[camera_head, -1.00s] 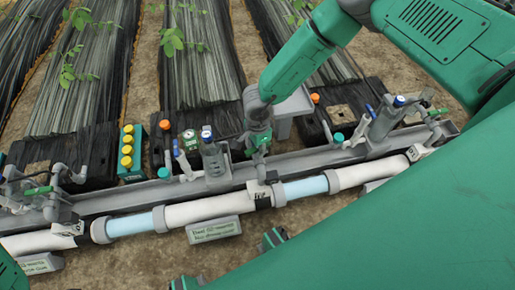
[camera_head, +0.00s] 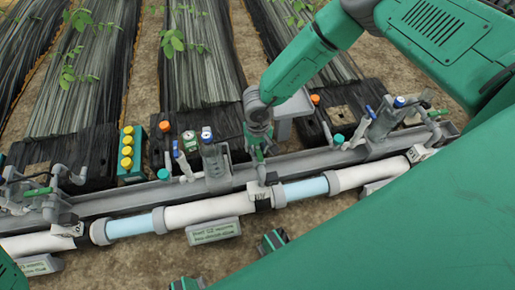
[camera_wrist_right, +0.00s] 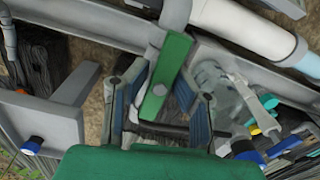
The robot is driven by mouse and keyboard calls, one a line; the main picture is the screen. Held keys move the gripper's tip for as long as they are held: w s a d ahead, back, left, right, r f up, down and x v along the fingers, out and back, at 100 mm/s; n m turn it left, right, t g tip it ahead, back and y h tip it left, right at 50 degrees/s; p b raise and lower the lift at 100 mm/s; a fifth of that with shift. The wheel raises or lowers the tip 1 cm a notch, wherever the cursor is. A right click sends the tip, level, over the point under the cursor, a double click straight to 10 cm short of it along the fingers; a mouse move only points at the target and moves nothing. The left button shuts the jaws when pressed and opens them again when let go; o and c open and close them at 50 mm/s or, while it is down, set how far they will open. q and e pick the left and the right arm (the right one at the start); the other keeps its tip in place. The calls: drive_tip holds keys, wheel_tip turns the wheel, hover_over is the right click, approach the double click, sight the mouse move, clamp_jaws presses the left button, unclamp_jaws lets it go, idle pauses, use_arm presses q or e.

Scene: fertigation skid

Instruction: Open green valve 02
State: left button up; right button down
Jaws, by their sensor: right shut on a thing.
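My right gripper (camera_head: 260,156) is shut on this handle, low over the pipe line in the head view. In the head view the gripper mostly hides the handle. A small tag (camera_head: 262,195) on the white pipe lies just below; its lettering is too small to read surely. My left gripper does not show.
A grey trough (camera_head: 330,157) and a white pipe (camera_head: 205,211) cross the view. Another green-handled valve (camera_head: 39,191) is at far left. A yellow-capped crate (camera_head: 132,168) stands behind.

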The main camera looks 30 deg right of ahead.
drive_tip(key=c, duration=1.3)
unclamp_jaws()
drive_tip(key=shift+r, duration=0.1)
wheel_tip(320, 180, up, 10)
drive_tip(key=p, duration=0.8)
drive_tip(key=s+d+r+p, duration=0.1)
drive_tip(key=s+r+p, duration=0.2)
drive_tip(key=s+r, duration=0.2)
drive_tip(key=s+d+r+n+p, duration=0.1)
drive_tip(key=s+r, duration=0.4)
drive_tip(key=s, duration=0.6)
drive_tip(key=s+d+r+n+p, duration=0.1)
drive_tip(key=s+d+r+p, duration=0.2)
drive_tip(key=s+r+p, duration=0.2)
drive_tip(key=shift+s+d+t+p, duration=0.2)
drive_tip(key=shift+s+t+p, duration=0.25)
drive_tip(key=shift+s, duration=1.2)
